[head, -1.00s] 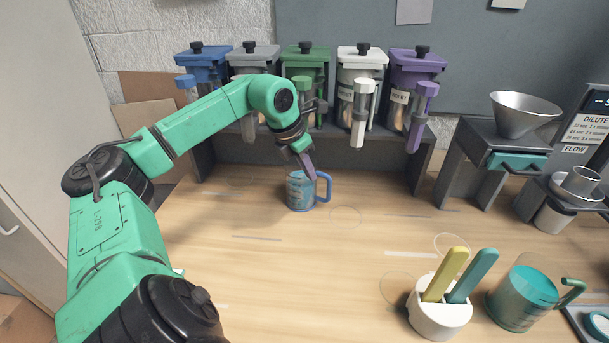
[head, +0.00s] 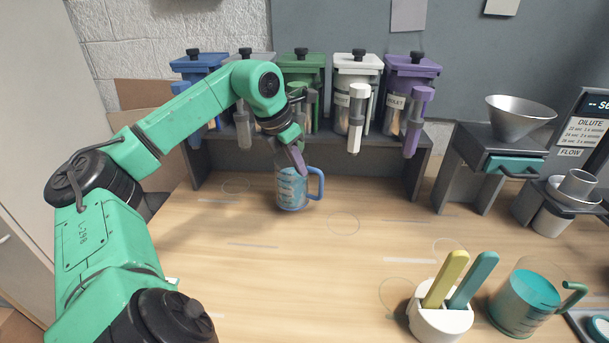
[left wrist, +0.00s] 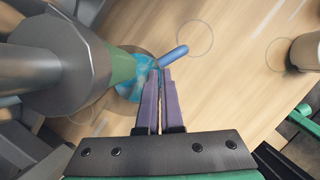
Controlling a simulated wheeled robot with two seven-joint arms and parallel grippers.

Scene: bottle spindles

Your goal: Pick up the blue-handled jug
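The blue-handled jug (head: 290,190) is a clear, bluish jug with a blue handle on its right side. It is in front of the dispenser shelf, below the green dispenser, slightly tilted and apparently just above the table. It also shows in the left wrist view (left wrist: 131,92), partly hidden behind a green and grey dispenser part. My left gripper (head: 301,172) has purple fingers that point down at the jug's rim. In the left wrist view the fingers (left wrist: 160,75) are close together, pinching the jug's wall near the handle. My right gripper is out of view.
The shelf (head: 420,165) holds several dispensers, including a green one (head: 300,70), close behind my left gripper. A white holder (head: 440,322) with two sticks and a teal jug (head: 522,303) stand at front right. A funnel stand (head: 490,150) is at right. The middle table is clear.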

